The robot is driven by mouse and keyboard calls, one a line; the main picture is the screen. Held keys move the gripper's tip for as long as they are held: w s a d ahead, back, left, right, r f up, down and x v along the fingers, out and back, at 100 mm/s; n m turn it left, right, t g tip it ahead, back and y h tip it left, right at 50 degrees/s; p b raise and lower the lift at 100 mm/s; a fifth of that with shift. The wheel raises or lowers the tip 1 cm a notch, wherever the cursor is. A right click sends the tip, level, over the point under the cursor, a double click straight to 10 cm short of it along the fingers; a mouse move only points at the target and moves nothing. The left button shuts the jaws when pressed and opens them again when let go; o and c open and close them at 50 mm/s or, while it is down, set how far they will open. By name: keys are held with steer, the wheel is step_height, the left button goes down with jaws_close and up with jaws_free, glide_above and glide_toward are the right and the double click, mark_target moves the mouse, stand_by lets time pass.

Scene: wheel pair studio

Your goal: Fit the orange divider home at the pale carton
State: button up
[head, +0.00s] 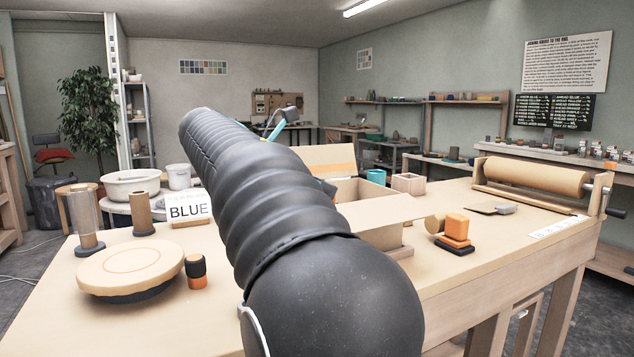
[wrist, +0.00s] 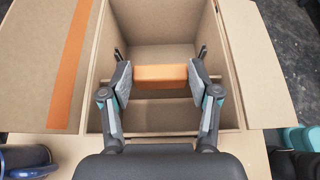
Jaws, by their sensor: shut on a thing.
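The pale carton (wrist: 165,55) stands open in the wrist view, its flaps folded outward; the left flap has an orange stripe. In the head view the carton (head: 384,238) is partly behind my arm. My gripper (wrist: 160,80) points into the carton's opening and is shut on the orange divider (wrist: 160,72), one fingertip at each end. The divider lies crosswise between the side walls. Tan cardboard strips (wrist: 165,103) cross the carton just below it in the picture. I cannot tell how deep the divider sits or whether it touches them.
The carton stands on a worktable (head: 500,192). An orange block on a dark base (head: 455,229) is right of it. A round wheel disc (head: 130,264), a small orange-and-black jar (head: 196,271) and a BLUE sign (head: 187,209) are left. A roller (head: 530,176) is at far right.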

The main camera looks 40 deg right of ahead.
steer(key=shift+f, duration=0.2)
stand_by(0.3)
steer(key=shift+f+b, duration=0.55)
steer(key=shift+f, duration=0.45)
steer(key=o, duration=1.3)
steer(key=shift+c, duration=0.2)
steer(key=shift+a+r, duration=0.1)
steer(key=v, duration=1.2)
